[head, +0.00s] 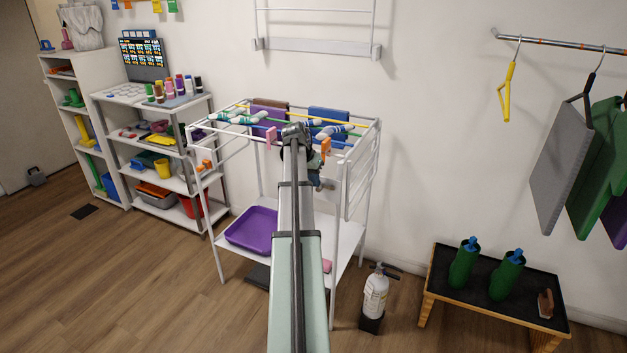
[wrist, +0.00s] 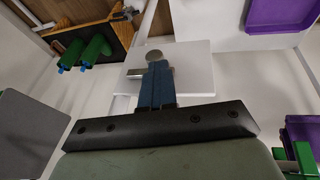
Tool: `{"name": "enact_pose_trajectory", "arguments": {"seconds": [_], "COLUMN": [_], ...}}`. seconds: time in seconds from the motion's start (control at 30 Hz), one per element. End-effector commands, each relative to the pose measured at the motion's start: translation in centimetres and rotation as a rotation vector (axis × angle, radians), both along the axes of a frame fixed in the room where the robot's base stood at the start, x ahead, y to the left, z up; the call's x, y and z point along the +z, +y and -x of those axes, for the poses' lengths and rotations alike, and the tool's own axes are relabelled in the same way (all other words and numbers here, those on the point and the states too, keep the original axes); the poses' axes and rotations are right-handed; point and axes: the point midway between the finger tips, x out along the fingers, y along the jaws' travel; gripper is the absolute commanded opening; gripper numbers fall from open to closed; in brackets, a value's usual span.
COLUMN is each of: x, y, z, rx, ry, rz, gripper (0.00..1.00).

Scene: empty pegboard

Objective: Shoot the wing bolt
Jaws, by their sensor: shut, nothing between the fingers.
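I cannot make out a wing bolt in either view. My gripper shows in the wrist view (wrist: 155,68) with its blue fingers together, shut and empty. A small grey round shape (wrist: 154,57) appears at the fingertips; I cannot tell whether it touches them or lies beyond. In the head view my gripper (head: 326,184) is small and partly hidden by my arm, at the drying rack (head: 364,165). The rack carries cloths, striped socks and orange and pink clips.
A purple tray (head: 252,230) lies on the rack's lower shelf. A fire extinguisher (head: 376,296) stands on the floor to its right. Shelves stand left, and clothes hang from a rail (head: 560,44) at the right. Floor at front left is clear.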

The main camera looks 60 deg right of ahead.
Motion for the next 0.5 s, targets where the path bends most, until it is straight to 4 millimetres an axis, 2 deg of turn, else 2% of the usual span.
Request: {"name": "enact_pose_trajectory", "arguments": {"seconds": [0.03, 0.27, 0.37, 0.5], "x": [-0.7, -0.5, 0.5, 2.7], "y": [0.2, 0.3, 0.2, 0.1], "z": [0.6, 0.4, -0.2, -1.8], "rx": [-0.007, -0.009, -0.007, -0.002], "ry": [0.009, 0.012, 0.009, 0.005], "rz": [-0.013, -0.015, -0.013, -0.003], "gripper": [0.00, 0.00, 0.00, 0.00]}}
